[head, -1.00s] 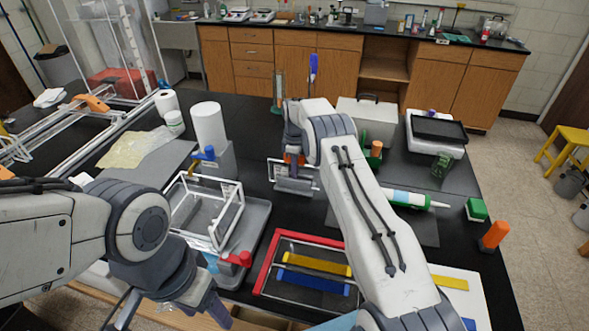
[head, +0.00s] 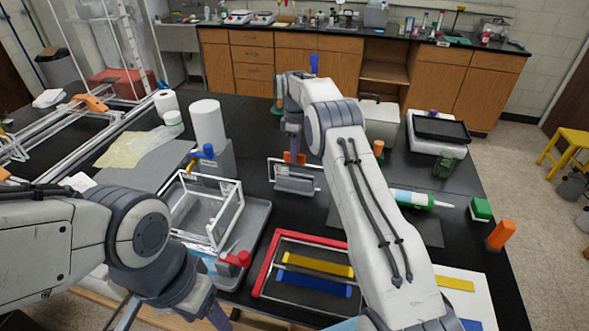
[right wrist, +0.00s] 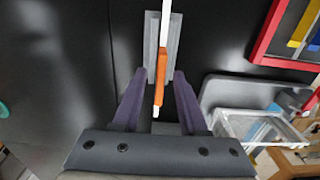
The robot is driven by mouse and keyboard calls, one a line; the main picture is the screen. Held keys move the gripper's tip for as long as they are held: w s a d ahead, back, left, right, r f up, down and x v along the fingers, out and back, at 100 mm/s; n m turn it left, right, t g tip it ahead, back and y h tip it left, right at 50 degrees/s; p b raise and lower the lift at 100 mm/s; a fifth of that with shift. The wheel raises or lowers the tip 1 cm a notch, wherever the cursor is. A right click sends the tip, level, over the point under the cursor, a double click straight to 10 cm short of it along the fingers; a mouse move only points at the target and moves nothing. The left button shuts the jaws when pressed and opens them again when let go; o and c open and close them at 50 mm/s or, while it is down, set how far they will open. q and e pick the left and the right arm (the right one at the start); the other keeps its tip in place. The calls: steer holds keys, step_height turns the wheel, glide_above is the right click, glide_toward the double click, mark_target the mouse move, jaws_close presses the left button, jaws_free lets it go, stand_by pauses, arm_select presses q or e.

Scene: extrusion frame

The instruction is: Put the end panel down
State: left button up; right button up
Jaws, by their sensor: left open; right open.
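The end panel (head: 279,166) is a thin white frame with an orange block on its upper edge. It stands upright in a low grey holder (head: 296,186) on the black bench in the head view. My right gripper (head: 293,151) is open just above it. In the right wrist view the panel (right wrist: 165,30) is seen edge-on, its orange block between the spread purple fingers (right wrist: 159,72), with gaps on both sides. My left gripper (head: 212,314) is open at the bottom of the head view, partly cut off, in front of the grey tray.
A white frame assembly (head: 238,219) sits in the grey tray (head: 256,222) left of the panel. A red-edged frame (head: 266,264) with yellow and blue bars lies in front. A paper roll (head: 208,124) stands behind left. A green-white tube (head: 413,198) lies to the right.

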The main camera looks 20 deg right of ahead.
step_height(320, 180, up, 5)
steer(key=shift+r, duration=0.1)
steer(key=shift+a+r, duration=0.1)
steer(key=shift+a, duration=0.05)
steer(key=s+a+r+m, duration=0.1)
steer(key=s+a+r, duration=0.4)
steer(key=s+a, duration=0.45)
steer(key=s+a+r+m, duration=0.1)
steer(key=s+a+r, duration=0.3)
steer(key=s+a, duration=0.55)
steer(key=s+f+m, duration=0.1)
steer(key=s+f, duration=0.1)
steer(key=s, duration=1.1)
steer(key=s+a+f+m+y, duration=0.1)
steer(key=s+f, duration=0.1)
steer(key=s, duration=1.2)
steer(key=shift+a+f, duration=0.25)
steer(key=shift+f, duration=0.05)
steer(key=shift+f+b, duration=0.3)
steer(key=shift+b, duration=0.05)
